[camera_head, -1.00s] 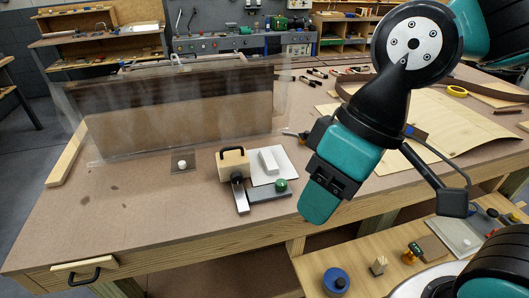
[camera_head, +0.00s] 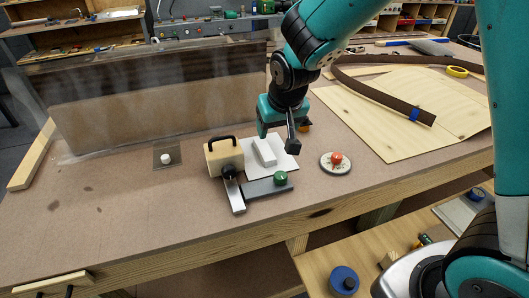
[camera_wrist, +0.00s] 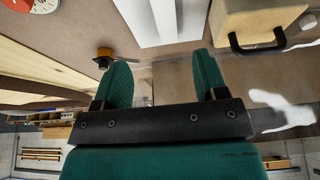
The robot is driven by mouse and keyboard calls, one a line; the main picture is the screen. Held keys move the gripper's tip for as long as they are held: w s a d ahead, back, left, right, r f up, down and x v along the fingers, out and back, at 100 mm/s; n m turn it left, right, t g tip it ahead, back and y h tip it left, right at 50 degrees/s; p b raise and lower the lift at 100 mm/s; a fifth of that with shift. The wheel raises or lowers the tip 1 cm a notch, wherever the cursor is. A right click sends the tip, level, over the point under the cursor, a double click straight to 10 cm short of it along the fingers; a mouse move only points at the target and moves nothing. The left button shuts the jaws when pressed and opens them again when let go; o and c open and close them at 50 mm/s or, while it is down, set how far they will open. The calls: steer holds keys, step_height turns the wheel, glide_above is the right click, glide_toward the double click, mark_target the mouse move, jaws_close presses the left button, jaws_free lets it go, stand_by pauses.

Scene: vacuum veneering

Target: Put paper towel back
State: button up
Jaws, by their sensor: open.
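A flat white sheet (camera_head: 284,163), possibly the paper towel, lies on the bench with a white block (camera_head: 264,151) on it. Both also show at the top of the wrist view, the block (camera_wrist: 163,18) just beyond my fingers. I cannot tell for sure which piece is the paper towel. My gripper (camera_wrist: 162,76) is open, with nothing between its two green fingers. In the head view my gripper (camera_head: 272,118) hangs just behind the sheet, and its fingertips are partly hidden.
Left of the sheet stands a wooden box with a black handle (camera_head: 224,157). In front lies a grey bar with a green knob (camera_head: 266,187). A red-knobbed disc (camera_head: 335,163) is to the right. A clear-wrapped panel (camera_head: 150,105) stands behind. The bench front is clear.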

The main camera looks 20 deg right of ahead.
glide_above(268, 153)
steer(key=s, duration=0.2)
steer(key=f, duration=0.5)
steer(key=shift+d+f+p, duration=0.25)
steer(key=shift+d+p, duration=0.05)
steer(key=shift+d, duration=0.05)
steer(key=shift+a+p+x, duration=0.2)
steer(key=shift+p+x, duration=0.2)
steer(key=shift+x, duration=1)
steer(key=shift+a+p+x, duration=0.2)
steer(key=shift+p+x, duration=0.2)
steer(key=shift+x, duration=1)
steer(key=c, duration=1.1)
steer(key=shift+s+r, duration=0.1)
steer(key=shift+s, duration=0.1)
